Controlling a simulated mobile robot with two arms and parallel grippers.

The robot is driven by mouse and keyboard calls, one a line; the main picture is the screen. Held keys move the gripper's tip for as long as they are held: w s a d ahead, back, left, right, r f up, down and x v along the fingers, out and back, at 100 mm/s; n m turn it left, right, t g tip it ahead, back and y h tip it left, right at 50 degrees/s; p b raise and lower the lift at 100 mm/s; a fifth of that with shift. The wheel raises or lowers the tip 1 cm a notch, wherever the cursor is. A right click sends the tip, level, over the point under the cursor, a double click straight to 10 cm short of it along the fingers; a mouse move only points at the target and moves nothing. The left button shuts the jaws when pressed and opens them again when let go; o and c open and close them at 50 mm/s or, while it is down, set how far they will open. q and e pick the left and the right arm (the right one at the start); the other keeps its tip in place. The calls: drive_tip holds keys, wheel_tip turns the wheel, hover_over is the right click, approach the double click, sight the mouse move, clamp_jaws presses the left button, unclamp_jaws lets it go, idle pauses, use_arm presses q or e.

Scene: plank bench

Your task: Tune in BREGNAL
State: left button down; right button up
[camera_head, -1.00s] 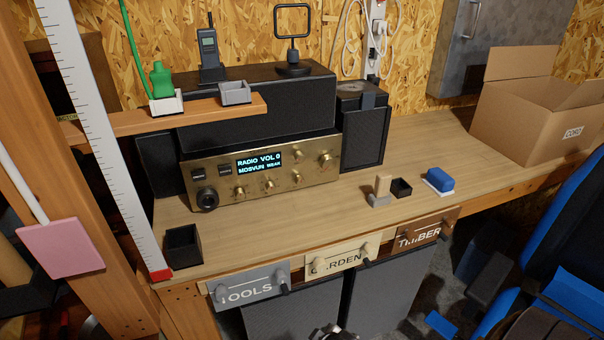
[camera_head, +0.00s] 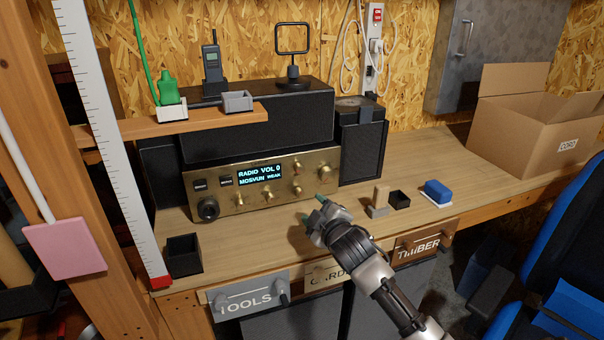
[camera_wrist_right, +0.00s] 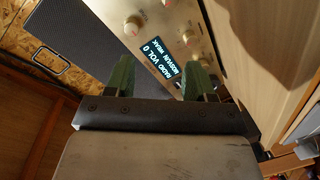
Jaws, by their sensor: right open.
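The brass-fronted radio (camera_head: 229,202) stands on the plank bench, and its lit display (camera_head: 260,174) reads "RADIO VOL 0" and "MOSVUN WEAK". My right gripper (camera_head: 313,206) is in front of the radio's lower right, over the bench, open and apart from the knobs. In the right wrist view its two green fingertips (camera_wrist_right: 163,80) are spread and empty, with the radio face (camera_wrist_right: 159,28) and display (camera_wrist_right: 170,62) beyond. My left gripper is not in view.
Drawers (camera_head: 250,300) labelled TOOLS and TIMBER line the bench front. A cardboard box (camera_head: 540,125) is at the far right.

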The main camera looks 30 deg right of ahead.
sight(301, 171)
drive_tip(key=shift+n+t, duration=0.3)
drive_tip(key=shift+t, duration=0.3)
drive_tip(key=w+d+r, duration=0.1)
drive_tip(key=w, duration=0.3)
drive_tip(key=w+d+r+p, duration=0.1)
drive_tip(key=w, duration=0.3)
drive_tip(key=w+d+r, duration=0.1)
drive_tip(key=w+d, duration=0.1)
drive_tip(key=w, duration=0.2)
drive_tip(key=shift+w+p, duration=0.15)
drive_tip(key=shift+p, duration=0.25)
drive_tip(key=shift+c, duration=0.2)
drive_tip(key=c, duration=0.9)
